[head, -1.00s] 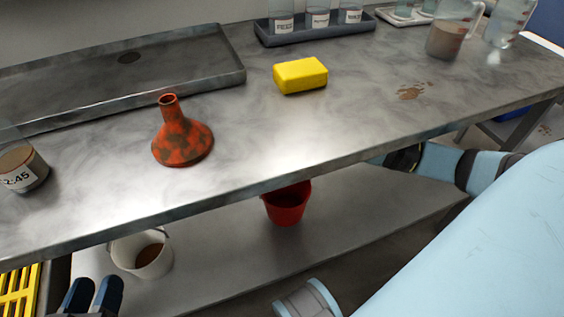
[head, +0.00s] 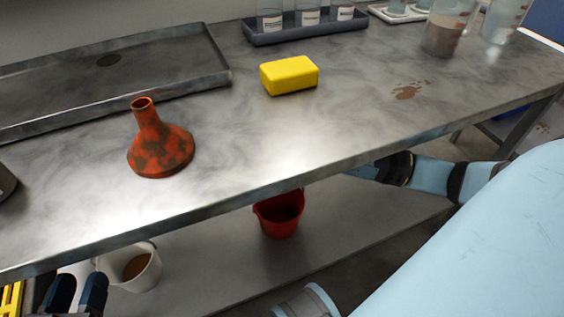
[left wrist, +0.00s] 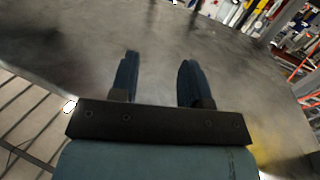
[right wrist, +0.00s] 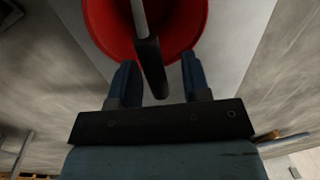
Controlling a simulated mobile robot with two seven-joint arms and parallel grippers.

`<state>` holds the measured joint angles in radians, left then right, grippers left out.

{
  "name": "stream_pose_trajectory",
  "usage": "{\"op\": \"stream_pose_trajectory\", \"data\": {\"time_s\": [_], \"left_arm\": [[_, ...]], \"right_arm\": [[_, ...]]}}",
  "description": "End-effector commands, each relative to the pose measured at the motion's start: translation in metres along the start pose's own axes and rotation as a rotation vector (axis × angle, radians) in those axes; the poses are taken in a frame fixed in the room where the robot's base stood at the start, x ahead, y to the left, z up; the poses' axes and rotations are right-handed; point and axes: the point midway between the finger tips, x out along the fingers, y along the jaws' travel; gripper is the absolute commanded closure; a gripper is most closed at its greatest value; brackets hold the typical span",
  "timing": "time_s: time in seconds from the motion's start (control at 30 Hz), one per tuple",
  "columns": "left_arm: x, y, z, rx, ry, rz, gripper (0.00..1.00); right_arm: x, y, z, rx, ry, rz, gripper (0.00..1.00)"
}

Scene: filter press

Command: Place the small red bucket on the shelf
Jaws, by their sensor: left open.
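The small red bucket (head: 280,215) stands on the lower shelf (head: 335,230) under the bench, its top partly hidden by the bench edge. In the right wrist view the red bucket (right wrist: 105,25) is just ahead of my right gripper (right wrist: 158,65). Its bar-like handle with a dark grip (right wrist: 151,68) lies between the open fingers, with a gap on the right side. In the head view the right gripper is hidden behind the bench edge. My left gripper (head: 76,292) is open and empty at the lower left; its fingers also show in the left wrist view (left wrist: 157,72).
A white bucket (head: 146,275) with brown contents stands close to my left gripper. The bench top (head: 235,150) holds an orange-red funnel (head: 160,153), a yellow sponge (head: 289,76), a metal tray (head: 217,82) and a bottle rack (head: 305,32). The bench edge overhangs the red bucket.

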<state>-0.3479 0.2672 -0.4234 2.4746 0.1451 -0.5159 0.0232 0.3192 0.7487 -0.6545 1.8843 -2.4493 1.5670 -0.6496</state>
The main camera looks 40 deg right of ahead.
Motion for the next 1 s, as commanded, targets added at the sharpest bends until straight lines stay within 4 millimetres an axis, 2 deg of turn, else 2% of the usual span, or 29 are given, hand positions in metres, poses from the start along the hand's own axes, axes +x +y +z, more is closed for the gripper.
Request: {"op": "stream_pose_trajectory", "data": {"time_s": [0.27, 0.47, 0.6, 0.73, 1.0], "left_arm": [[0.0, 0.0, -0.001, -0.008, -0.007, 0.0, 0.57], [-0.001, 0.003, -0.008, -0.051, -0.029, 0.005, 0.57], [-0.004, 0.009, -0.006, -0.12, -0.065, 0.004, 0.57], [-0.007, 0.014, -0.007, -0.153, -0.055, -0.005, 0.57], [-0.007, 0.013, -0.009, -0.15, -0.037, -0.007, 0.57]], "right_arm": [[-0.006, -0.001, 0.0, 0.0, 0.0, 0.0, 0.56], [-0.032, -0.001, 0.0, -0.001, 0.0, -0.001, 0.56], [-0.058, -0.002, 0.0, -0.002, 0.0, -0.002, 0.56], [-0.074, -0.001, 0.0, -0.001, 0.0, -0.001, 0.56], [-0.077, 0.0, 0.0, 0.0, 0.0, 0.001, 0.56]]}}
